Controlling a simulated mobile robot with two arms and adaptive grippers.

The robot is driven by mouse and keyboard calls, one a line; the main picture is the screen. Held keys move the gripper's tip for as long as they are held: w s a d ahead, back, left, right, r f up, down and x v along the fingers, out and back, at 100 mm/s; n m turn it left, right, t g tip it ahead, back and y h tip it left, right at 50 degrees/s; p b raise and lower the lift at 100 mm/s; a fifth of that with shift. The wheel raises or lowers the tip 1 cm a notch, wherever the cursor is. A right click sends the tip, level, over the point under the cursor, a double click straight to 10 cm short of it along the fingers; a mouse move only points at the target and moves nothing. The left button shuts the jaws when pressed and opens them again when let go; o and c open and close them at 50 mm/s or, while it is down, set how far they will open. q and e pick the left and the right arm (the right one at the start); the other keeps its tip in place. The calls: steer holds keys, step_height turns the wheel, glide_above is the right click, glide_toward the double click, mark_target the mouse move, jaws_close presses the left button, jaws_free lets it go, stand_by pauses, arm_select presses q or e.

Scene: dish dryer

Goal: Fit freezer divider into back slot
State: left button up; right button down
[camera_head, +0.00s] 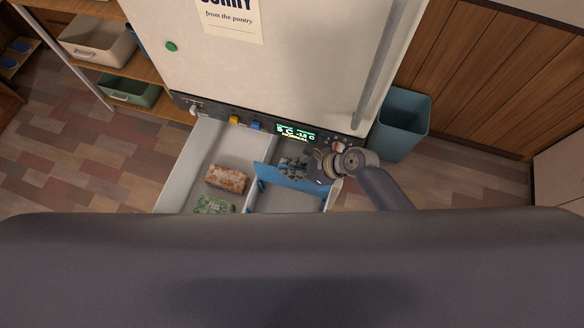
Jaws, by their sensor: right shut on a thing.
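The freezer drawer (189,165) is pulled out below the fridge, with a pale lengthwise wall inside it. A blue divider (285,179) stands across the right-hand compartment, tilted a little in the picture. My right gripper (308,169) is shut on the divider at its upper right part, coming in from the right. The fingers partly hide the divider's top edge. The slots are hidden or too small to make out, so I cannot tell whether the divider sits in one. My left gripper is not in view.
An orange-brown packet (227,178) and a green packet (214,204) lie in the left compartment. A control panel (257,127) with a lit display spans the fridge above the drawer. A blue-grey bin (400,125) stands to the right. Shelves (120,73) stand at left.

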mark_target(293, 185)
steer(key=shift+f+b, duration=4.05)
steer(key=shift+f, duration=2.05)
steer(key=c, duration=1.7)
jaws_free()
steer(key=shift+o, duration=0.2)
steer(key=shift+d, duration=0.1)
steer(key=v, duration=1.2)
steer(key=shift+s, duration=0.1)
